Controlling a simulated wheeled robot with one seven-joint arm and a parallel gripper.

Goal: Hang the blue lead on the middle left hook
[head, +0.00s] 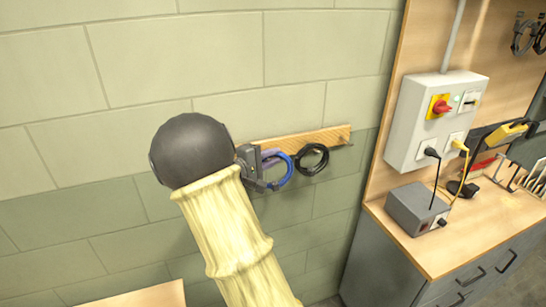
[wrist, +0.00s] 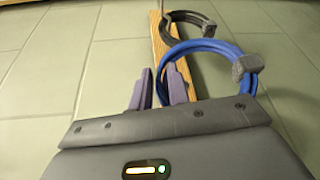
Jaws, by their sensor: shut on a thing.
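The blue lead (head: 288,172) is a coiled loop at the wooden rail (head: 330,136) on the wall. In the wrist view the blue lead (wrist: 205,46) curves out to the right from between the purple fingers of my gripper (wrist: 160,80). A grey tie or plug (wrist: 246,66) sits on its right side. My gripper (head: 268,160) is shut on the blue lead, close in front of the rail. My gripper and arm cover the rail's left part, and I cannot make out the middle left hook. Whether the loop is over a hook cannot be told.
A black coiled lead (head: 314,159) hangs on the rail just right of the blue one. A workbench (head: 480,225) with a grey box (head: 416,207) and a wall-mounted switch box (head: 425,120) stands to the right. The wall left of my arm is bare.

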